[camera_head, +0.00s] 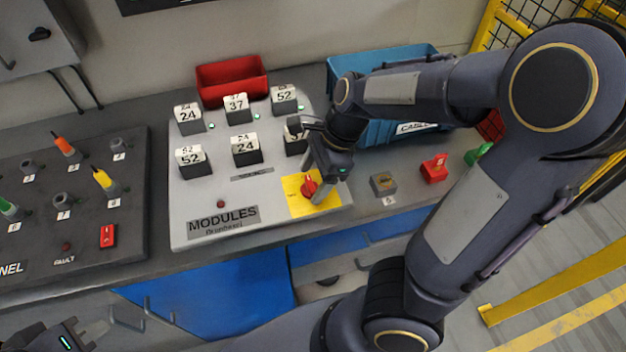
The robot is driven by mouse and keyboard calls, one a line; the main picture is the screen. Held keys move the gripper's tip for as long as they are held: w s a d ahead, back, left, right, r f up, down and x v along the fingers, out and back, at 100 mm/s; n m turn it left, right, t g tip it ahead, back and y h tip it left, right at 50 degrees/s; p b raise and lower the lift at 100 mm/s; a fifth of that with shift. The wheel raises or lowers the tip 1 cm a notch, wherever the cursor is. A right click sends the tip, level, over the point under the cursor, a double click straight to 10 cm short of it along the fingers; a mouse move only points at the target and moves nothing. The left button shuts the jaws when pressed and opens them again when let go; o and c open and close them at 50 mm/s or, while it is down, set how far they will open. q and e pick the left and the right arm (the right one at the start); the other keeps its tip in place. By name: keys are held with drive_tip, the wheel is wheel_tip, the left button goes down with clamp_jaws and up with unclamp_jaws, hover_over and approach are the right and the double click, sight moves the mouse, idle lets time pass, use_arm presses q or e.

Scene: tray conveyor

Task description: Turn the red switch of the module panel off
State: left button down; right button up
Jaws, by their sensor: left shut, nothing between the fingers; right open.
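The module panel (240,205) is a light grey board marked MODULES. Its red switch (309,187) is a rotary knob on a yellow plate (295,204) at the lower right corner of the board. My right gripper (322,178) is open, pointing down right at the red switch, with its fingers close around or beside the knob. I cannot tell whether they touch it. The gripper hides part of the yellow plate and the switch's right side. My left gripper (92,331) is shut and empty at the bottom left, low in front of the bench, far from the switch.
Numbered blocks such as 24 (246,151) stand in two rows on the board. A dark panel (90,210) with coloured plugs lies left. A red bin (232,82) and a blue bin (395,130) stand behind. A grey knob (383,184) and red block (434,170) sit right.

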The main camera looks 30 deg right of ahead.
drive_tip(key=shift+a+f, duration=0.1)
drive_tip(key=shift+f, duration=0.1)
drive_tip(key=c, duration=1)
